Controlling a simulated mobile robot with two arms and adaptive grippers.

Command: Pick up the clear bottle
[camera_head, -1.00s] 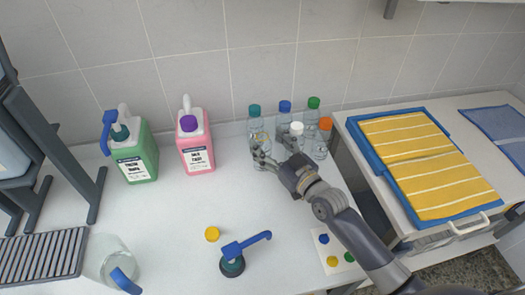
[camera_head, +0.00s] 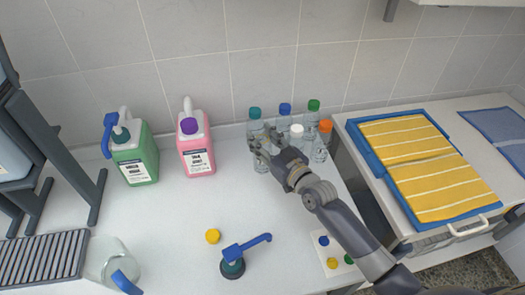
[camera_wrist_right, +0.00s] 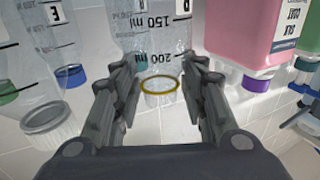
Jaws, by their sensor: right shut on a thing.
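The clear bottle with a yellow neck ring and 150 and 200 ml marks stands upright in the right wrist view (camera_wrist_right: 155,40), where the picture is upside down. In the head view its lower body (camera_head: 262,165) shows below my right gripper (camera_head: 260,143). My right gripper is shut on the clear bottle, its fingers (camera_wrist_right: 160,95) on either side of the neck. The fingers hide its top in the head view. My left gripper is not in view.
Teal-capped (camera_head: 255,113), blue-capped (camera_head: 285,109), green-capped (camera_head: 314,104), white-capped (camera_head: 297,131) and orange-capped (camera_head: 325,126) bottles stand close by. Pink (camera_head: 197,155) and green (camera_head: 136,163) jugs stand left. A blue-handled pump top (camera_head: 233,268) lies in front.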

